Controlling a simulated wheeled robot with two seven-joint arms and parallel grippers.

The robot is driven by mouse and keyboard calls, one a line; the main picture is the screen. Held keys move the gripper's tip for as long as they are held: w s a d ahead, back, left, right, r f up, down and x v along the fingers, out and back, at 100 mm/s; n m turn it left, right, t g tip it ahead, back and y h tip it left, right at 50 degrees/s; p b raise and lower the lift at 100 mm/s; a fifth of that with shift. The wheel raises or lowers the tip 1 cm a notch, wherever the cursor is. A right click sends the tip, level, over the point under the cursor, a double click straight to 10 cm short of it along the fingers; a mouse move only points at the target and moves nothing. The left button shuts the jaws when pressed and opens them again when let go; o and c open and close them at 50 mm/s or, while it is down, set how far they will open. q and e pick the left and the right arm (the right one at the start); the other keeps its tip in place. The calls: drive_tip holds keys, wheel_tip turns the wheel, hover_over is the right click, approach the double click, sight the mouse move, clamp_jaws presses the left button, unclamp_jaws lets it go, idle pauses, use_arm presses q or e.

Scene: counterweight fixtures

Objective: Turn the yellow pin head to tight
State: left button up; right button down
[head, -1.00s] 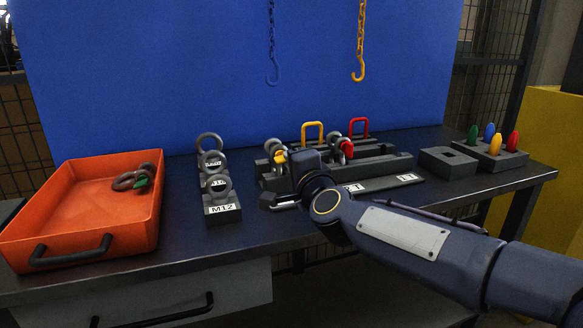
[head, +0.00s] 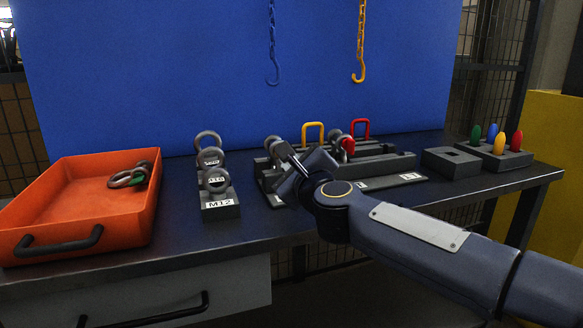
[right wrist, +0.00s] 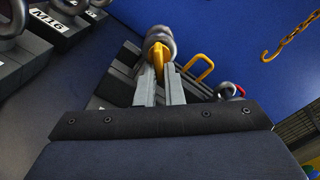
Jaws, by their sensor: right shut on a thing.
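The yellow pin head (right wrist: 160,54) shows in the right wrist view, between the two grey fingers of my right gripper (right wrist: 163,66). The fingers are shut on it. The grey shackle (right wrist: 159,36) that carries the pin stands just beyond the fingertips. In the head view my right gripper (head: 291,166) reaches the left end of the dark fixture (head: 385,161), and it hides the yellow pin head there. A second shackle with a red pin head (head: 348,146) stands to the right in the fixture. My left gripper is in neither view.
An orange tray (head: 62,190) with loose shackles (head: 129,178) sits at the left. Labelled blocks with grey eye bolts (head: 217,181) stand between tray and fixture. Blue and yellow chain hooks (head: 358,76) hang behind. A square-holed block (head: 452,161) and a coloured-peg block (head: 497,157) stand right.

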drive_tip(key=m, duration=0.1)
drive_tip(key=m+b, duration=0.1)
drive_tip(key=m, duration=0.1)
drive_tip(key=m+b, duration=0.1)
drive_tip(key=shift+a+f+m, duration=0.15)
drive_tip(key=shift+f+m, duration=0.15)
drive_tip(key=shift+s+a+m+b, duration=0.15)
drive_tip(key=shift+m+b, duration=0.6)
drive_tip(key=shift+m, duration=1.15)
drive_tip(key=shift+r, duration=0.1)
drive_tip(key=c, duration=1.5)
unclamp_jaws()
drive_tip(key=shift+c, duration=0.2)
drive_tip(key=v, duration=0.7)
drive_tip(key=shift+s, duration=0.35)
